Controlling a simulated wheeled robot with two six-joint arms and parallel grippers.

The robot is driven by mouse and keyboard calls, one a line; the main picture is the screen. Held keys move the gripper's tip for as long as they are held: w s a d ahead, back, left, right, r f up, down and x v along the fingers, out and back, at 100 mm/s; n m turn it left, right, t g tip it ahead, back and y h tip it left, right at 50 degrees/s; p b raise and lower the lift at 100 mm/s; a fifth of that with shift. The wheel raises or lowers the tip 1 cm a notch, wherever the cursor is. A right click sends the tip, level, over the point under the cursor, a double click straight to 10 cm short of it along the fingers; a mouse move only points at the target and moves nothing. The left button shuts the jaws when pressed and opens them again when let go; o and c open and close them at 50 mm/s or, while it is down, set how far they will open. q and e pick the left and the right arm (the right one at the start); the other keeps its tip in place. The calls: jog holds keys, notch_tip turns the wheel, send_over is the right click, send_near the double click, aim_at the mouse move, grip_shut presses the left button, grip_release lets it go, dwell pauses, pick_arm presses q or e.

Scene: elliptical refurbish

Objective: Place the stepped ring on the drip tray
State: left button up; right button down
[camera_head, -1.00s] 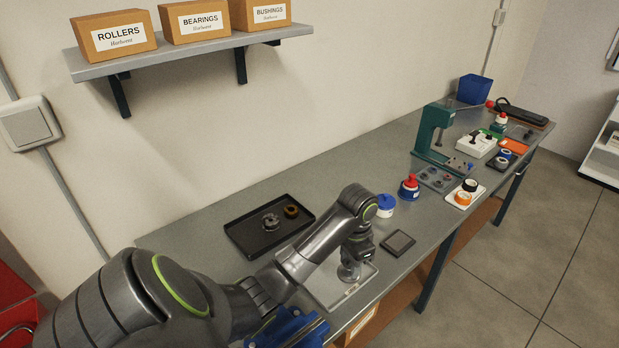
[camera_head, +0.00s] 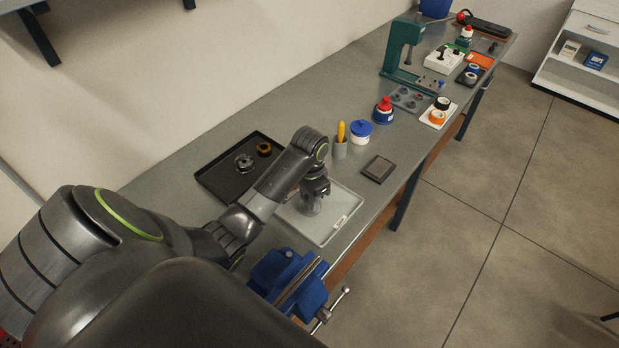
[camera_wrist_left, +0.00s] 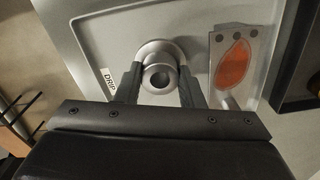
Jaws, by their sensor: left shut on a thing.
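My left gripper (camera_head: 312,200) is over the light grey drip tray (camera_head: 328,236) on the bench. In the left wrist view the gripper (camera_wrist_left: 160,88) is shut on the stepped ring (camera_wrist_left: 160,50), a grey metal ring with a dark bore. The ring is between both fingers, above the tray surface. The drip tray (camera_wrist_left: 92,40) fills much of that view and carries a "DRIP" label. I cannot tell whether the ring touches the tray. In the head view the ring is hard to make out from the gripper. My right gripper is not in view.
A grey plate with an orange oval (camera_wrist_left: 232,62) lies right of the ring. A black tray (camera_head: 205,180) holds a grey ring and a brass-coloured one. A blue vise (camera_head: 283,275) is at the near edge. A dark square pad (camera_head: 378,169) and a blue-lidded jar (camera_head: 360,132) stand beyond.

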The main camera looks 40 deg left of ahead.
pick_arm(q)
jog(key=shift+d+f, duration=0.1)
jog(key=shift+f, duration=1.05)
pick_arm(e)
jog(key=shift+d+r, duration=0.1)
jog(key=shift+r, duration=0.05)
pick_arm(q)
jog(key=o, duration=1.1)
jog(key=shift+o, duration=0.2)
notch_tip(320, 180, up, 6)
jog(key=shift+r+b, duration=0.1)
jog(key=shift+b, duration=0.25)
notch_tip(320, 180, up, 5)
jog(key=p, duration=0.2)
jog(key=shift+p, duration=0.4)
jog(key=shift+r+p, duration=0.5)
jog(key=shift+p, duration=0.1)
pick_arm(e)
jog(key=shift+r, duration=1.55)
